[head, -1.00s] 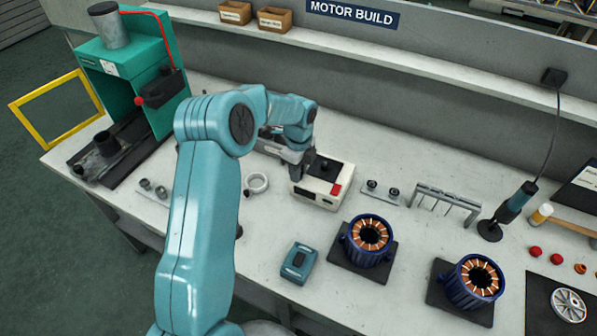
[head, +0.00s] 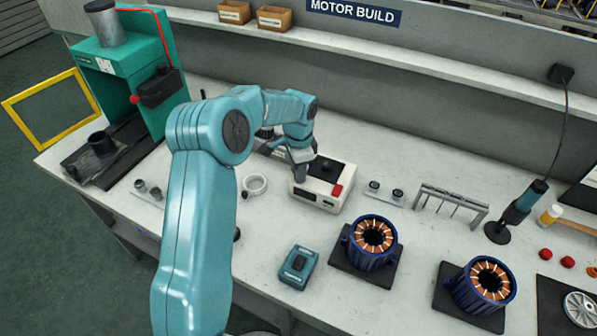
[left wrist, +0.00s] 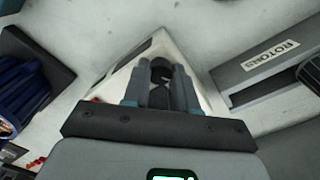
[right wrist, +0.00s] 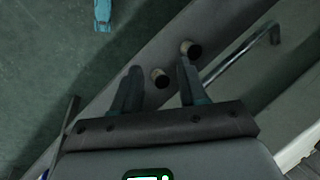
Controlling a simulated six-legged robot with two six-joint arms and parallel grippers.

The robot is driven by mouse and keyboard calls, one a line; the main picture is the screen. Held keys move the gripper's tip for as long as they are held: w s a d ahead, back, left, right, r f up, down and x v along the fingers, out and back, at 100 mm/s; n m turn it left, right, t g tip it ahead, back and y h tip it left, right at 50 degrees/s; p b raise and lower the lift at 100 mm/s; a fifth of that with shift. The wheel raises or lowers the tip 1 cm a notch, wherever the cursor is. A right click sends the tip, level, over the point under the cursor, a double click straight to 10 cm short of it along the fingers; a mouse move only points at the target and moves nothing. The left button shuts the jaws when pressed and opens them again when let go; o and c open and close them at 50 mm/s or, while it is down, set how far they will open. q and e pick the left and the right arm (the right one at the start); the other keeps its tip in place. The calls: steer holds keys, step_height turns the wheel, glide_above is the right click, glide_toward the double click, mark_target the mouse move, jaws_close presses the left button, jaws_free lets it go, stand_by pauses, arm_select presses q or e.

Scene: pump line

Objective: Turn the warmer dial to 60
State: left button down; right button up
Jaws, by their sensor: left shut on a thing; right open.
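The warmer (head: 318,204) is a white box with a black top and a red button, standing mid-bench in the head view. My left gripper (head: 300,170) is down at the warmer's left end. In the left wrist view the left fingers (left wrist: 163,88) are shut on a dark round dial (left wrist: 160,66), with the warmer's pale body (left wrist: 130,75) around it. The dial's scale and pointer cannot be read. My right gripper (right wrist: 155,80) is open and empty, seen only in the right wrist view.
Two blue stators (head: 371,240) stand on dark mats in front and to the right. A teal box (head: 298,265) lies in front of the warmer. A white ring (head: 255,186) is left of it. A metal rack (head: 450,203) stands to the right. A green press (head: 130,75) is at far left.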

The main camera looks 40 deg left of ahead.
arm_select(q)
steer(key=shift+a+r+n, duration=0.1)
steer(key=shift+r+n, duration=0.05)
steer(key=shift+n, duration=0.55)
steer(key=shift+w, duration=0.1)
steer(key=c, duration=0.9)
jaws_free()
step_height(320, 180, up, 16)
steer(key=shift+r, duration=0.2)
steer(key=shift+s, duration=0.25)
